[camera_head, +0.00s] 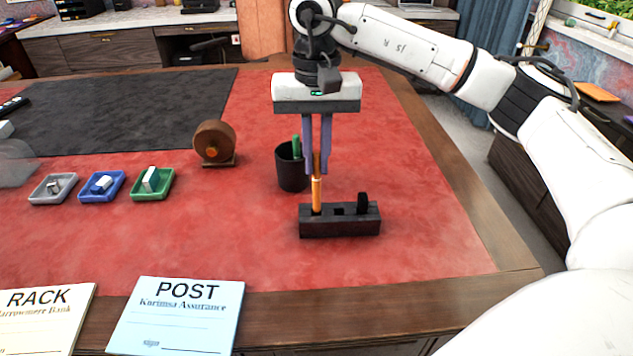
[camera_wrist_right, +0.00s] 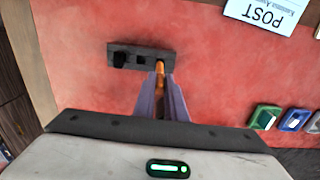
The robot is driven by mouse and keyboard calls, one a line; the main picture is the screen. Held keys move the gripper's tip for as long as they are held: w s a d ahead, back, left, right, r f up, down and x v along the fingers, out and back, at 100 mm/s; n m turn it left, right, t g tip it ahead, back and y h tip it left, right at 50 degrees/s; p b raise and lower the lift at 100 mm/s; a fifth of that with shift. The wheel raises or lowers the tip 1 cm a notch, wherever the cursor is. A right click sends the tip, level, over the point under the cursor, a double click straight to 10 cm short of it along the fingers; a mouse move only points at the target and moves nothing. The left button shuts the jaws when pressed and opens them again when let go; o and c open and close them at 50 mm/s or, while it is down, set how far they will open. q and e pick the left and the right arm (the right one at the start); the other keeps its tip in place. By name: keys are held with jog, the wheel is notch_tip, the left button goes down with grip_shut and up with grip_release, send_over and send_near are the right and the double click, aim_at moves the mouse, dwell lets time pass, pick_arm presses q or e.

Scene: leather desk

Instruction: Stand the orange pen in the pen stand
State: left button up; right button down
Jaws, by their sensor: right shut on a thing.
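The orange pen (camera_head: 316,193) is upright between the fingers of my right gripper (camera_head: 318,170), which is shut on its upper part. The pen's lower end meets the left hole of the dark pen stand (camera_head: 340,226); how deep it sits is hidden. The stand has an empty middle hole, and a black pen or cap (camera_head: 362,203) stands at its right end. In the right wrist view, the orange pen (camera_wrist_right: 159,72) reaches the stand (camera_wrist_right: 138,56) between my right gripper's fingers (camera_wrist_right: 160,85). My left gripper is not in view.
A black cup (camera_head: 291,168) with a green pen (camera_head: 296,146) stands just behind the stand. A wooden round object (camera_head: 214,143) and small grey, blue and green trays (camera_head: 152,184) are to the left. Cards (camera_head: 180,315) lie at the front edge. The red desk right of the stand is clear.

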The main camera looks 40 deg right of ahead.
jog(key=shift+f, duration=2.15)
jog(key=c, duration=1.8)
grip_release()
jog(key=shift+r, duration=0.35)
notch_tip(320, 180, up, 11)
jog(key=shift+f, duration=0.15)
jog(key=shift+r, duration=0.4)
